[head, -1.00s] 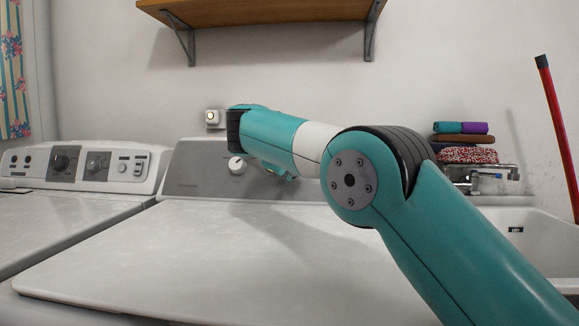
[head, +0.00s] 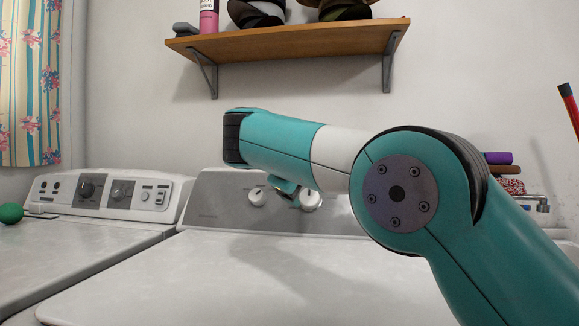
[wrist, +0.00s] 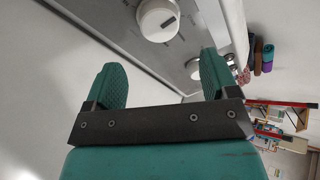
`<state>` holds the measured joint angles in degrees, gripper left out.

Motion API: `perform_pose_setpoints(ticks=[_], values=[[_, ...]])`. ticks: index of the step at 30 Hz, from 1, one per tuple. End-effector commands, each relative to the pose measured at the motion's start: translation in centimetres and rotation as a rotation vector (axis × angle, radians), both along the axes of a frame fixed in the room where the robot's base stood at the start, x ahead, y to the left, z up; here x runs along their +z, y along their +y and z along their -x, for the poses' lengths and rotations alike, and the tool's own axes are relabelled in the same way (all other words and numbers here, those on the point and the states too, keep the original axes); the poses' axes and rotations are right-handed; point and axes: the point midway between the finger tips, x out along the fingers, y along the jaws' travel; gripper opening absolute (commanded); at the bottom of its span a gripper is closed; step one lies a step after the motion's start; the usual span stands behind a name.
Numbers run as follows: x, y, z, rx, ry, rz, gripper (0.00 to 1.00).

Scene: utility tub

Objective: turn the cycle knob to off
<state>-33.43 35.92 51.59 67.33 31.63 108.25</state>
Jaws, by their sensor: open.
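Two white round knobs sit on the grey control panel (head: 215,205) of the nearer washer; I cannot tell which is the cycle knob. In the head view the left knob (head: 257,196) and the right knob (head: 310,200) show just below my arm. In the wrist view a large white knob (wrist: 158,18) with a dark mark lies beyond my gripper (wrist: 161,62), apart from the fingers. A second knob (wrist: 193,68) shows partly behind the right finger. My gripper is open and empty. In the head view my arm mostly hides it.
A second machine with dark knobs (head: 87,190) stands at left, with a green ball (head: 11,213) on it. A wooden shelf (head: 290,42) holding a pink bottle (head: 209,18) hangs above. Folded cloths (head: 500,170) lie at right. The washer's white top (head: 190,275) is clear.

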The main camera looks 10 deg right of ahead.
Motion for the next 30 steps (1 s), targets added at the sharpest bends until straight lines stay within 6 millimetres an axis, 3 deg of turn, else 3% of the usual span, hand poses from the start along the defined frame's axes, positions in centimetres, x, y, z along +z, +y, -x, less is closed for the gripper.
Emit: perform_pose_setpoints(ticks=[6,12,26,30], values=[[3.0,2.6,3.9,0.004,-0.001,-0.001,0.80],[4.4,3.9,6.0,0.002,-0.001,0.000,0.80],[4.8,4.2,6.7,-0.001,0.001,0.000,0.80],[6.8,4.2,6.7,-0.001,0.000,-0.001,0.80]])
